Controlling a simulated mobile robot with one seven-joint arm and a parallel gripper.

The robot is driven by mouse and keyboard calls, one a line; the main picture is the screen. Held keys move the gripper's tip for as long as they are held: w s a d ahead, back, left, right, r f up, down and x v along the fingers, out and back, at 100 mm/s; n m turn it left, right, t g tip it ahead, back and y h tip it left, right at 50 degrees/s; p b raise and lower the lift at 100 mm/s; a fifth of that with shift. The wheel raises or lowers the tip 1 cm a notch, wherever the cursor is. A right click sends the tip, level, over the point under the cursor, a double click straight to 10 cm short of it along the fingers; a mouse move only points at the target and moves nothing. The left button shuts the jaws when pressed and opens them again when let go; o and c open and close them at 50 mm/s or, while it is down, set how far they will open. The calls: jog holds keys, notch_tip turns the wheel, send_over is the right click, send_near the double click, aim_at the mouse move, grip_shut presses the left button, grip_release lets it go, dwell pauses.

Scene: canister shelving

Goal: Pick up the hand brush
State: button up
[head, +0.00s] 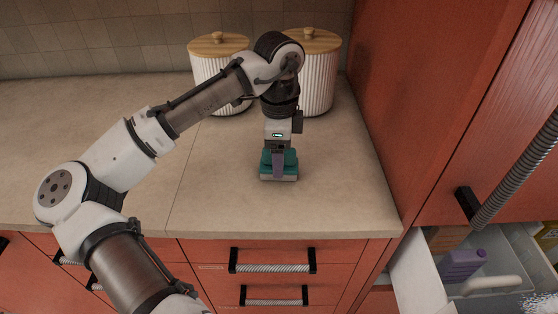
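A small teal block-like item with a pale lower edge, which looks like the hand brush (266,171), sits at the front of the countertop. My gripper (279,152) points down directly over it, and its lower end overlaps the item in the head view. A purple-grey upright part shows in the middle of the item; I cannot tell whether it is a handle or a finger. The fingers are not clear, so I cannot tell whether they are open or shut, or touching the item.
Two white ribbed canisters with wooden lids, left (207,72) and right (322,75), stand behind my wrist. A red cabinet (400,100) bounds the counter on the right. An open drawer (418,275) at lower right holds a purple bottle (462,264). The counter's left side is clear.

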jog(key=shift+f, duration=1.05)
jog(key=c, duration=1.1)
jog(key=shift+r, duration=0.15)
